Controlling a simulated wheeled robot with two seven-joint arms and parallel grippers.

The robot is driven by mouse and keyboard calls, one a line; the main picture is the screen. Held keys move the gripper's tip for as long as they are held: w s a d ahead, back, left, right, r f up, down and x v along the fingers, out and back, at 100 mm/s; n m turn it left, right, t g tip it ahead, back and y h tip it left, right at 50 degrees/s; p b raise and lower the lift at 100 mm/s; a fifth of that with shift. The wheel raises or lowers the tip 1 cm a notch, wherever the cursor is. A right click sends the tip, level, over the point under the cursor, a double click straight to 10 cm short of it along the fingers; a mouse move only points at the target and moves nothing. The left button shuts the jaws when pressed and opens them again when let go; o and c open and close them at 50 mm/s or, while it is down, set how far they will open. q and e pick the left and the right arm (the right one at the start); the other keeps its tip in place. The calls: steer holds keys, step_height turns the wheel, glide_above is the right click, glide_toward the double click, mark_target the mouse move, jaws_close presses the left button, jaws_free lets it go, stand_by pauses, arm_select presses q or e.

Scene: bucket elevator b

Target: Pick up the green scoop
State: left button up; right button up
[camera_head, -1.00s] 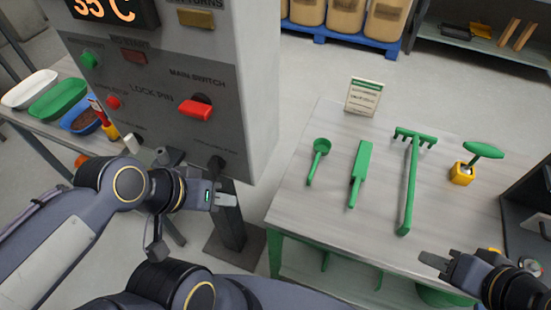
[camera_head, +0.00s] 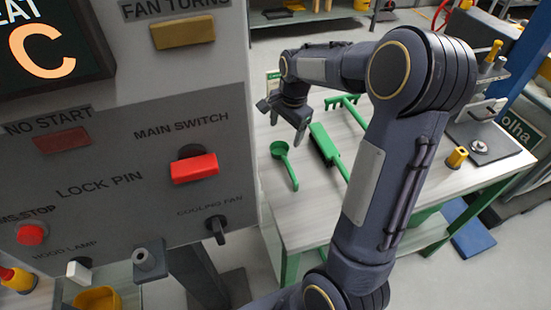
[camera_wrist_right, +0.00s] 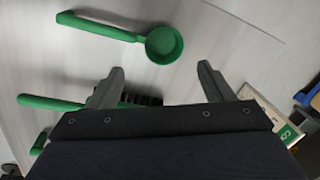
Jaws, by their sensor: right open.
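The green scoop (camera_head: 279,150) lies on the light table, its round cup toward the back and its handle toward the table's front. In the right wrist view the scoop (camera_wrist_right: 164,45) is just beyond the fingertips, with its cup ahead of the gap and its handle to the left. My right gripper (camera_head: 287,128) is open and empty above the table, near the scoop's cup and apart from it. Its two spread fingers also show in the wrist view (camera_wrist_right: 160,70). My left gripper is out of the head view.
A green brush (camera_head: 324,144) with dark bristles lies right of the scoop. A green rake (camera_head: 343,101) is partly hidden by my right arm. A small sign (camera_wrist_right: 266,118) stands near the gripper. The grey control panel (camera_head: 110,165) with its red main switch (camera_head: 194,168) stands left.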

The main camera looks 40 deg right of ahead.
mark_target(280, 152)
steer(key=f, duration=0.2)
steer(key=w+f, duration=0.1)
steer(key=f, duration=0.2)
steer(key=w+f+p, duration=0.1)
steer(key=f, duration=0.2)
steer(key=shift+f, duration=0.15)
steer(key=c, duration=1)
